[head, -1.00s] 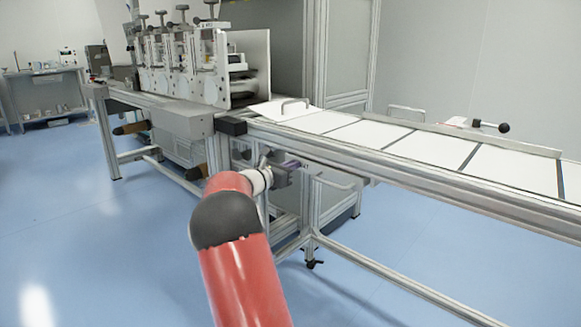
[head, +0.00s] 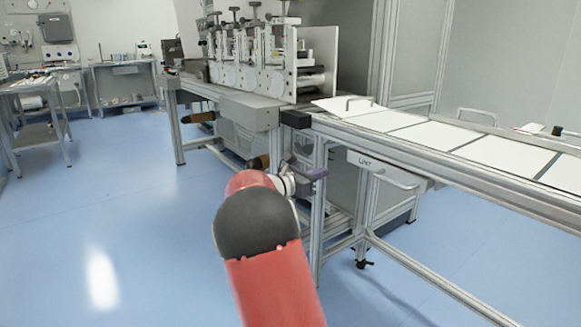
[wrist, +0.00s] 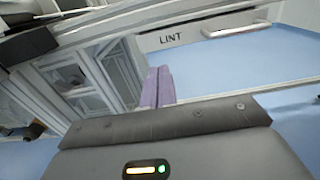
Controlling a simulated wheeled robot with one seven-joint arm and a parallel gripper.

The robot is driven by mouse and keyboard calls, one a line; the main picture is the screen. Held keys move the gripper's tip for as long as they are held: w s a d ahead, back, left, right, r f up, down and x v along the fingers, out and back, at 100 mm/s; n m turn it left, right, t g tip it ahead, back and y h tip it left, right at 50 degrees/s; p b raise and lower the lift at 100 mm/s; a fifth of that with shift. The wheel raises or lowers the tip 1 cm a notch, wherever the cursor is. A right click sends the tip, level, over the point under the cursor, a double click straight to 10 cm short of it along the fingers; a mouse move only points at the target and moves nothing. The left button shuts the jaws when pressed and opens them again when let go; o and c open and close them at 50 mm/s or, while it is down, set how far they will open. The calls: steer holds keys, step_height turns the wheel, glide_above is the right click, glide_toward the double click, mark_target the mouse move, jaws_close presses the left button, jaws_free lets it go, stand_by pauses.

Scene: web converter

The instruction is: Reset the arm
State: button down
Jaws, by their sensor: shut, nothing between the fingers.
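My red arm reaches forward from the bottom of the head view, with its dark rounded joint in the middle. My gripper (head: 312,174) is at its far end, beside the frame under the converter's table, mostly hidden by the wrist. In the wrist view my gripper's purple fingers (wrist: 158,88) are together with nothing between them. Whether they touch the frame cannot be told.
The web converter (head: 265,60) stands at the back centre. Its long table (head: 450,178) with white panels runs to the right. A drawer marked LINT (wrist: 205,33) with a handle hangs below it. Side benches (head: 125,64) stand far left. The blue floor (head: 110,205) at left is clear.

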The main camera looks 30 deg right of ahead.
steer(key=s+a+f+m+t+y, duration=0.1)
steer(key=s+a+f+m+y, duration=0.1)
steer(key=s+a+m+y, duration=0.4)
steer(key=s+a+f+m+t+y, duration=0.1)
steer(key=s+a+f+m+y, duration=0.2)
steer(key=s+a, duration=1.1)
steer(key=s+a+f+m+t+y, duration=0.2)
steer(key=s+a+m+y, duration=0.7)
steer(key=a, duration=0.5)
steer(key=shift+s+f+m, duration=0.4)
steer(key=shift+s+m, duration=0.1)
steer(key=shift+s, duration=0.6)
